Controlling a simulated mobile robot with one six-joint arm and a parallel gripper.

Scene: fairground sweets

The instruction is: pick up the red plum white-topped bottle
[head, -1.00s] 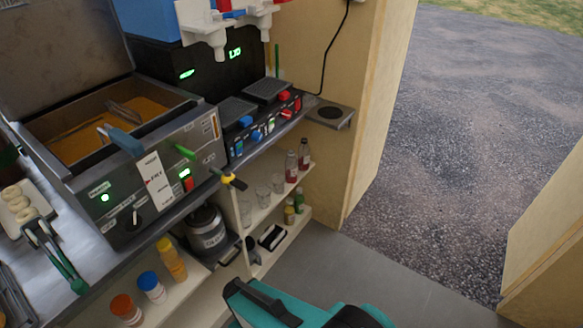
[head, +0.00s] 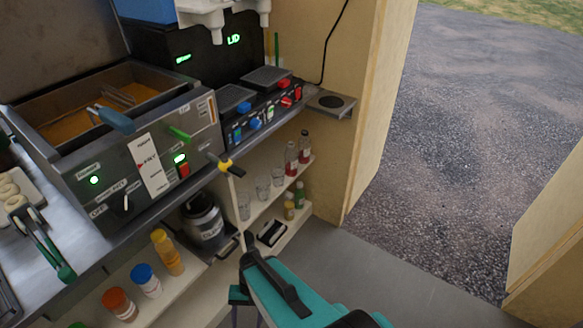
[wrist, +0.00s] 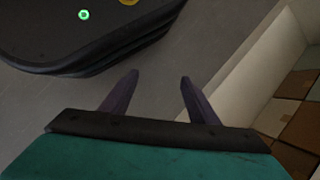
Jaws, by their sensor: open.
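I cannot tell which one is red plum. Neither shows in the wrist view. My gripper (wrist: 158,84) is open and empty in the wrist view, with its two dark fingers apart over grey floor. In the head view my teal arm end is low in front of the shelves, well short of the bottles.
Clear glasses (head: 263,187) stand left of the bottles on the same shelf. A yellow-black handle (head: 225,163) juts from the counter edge. The wooden wall (head: 360,130) bounds the right.

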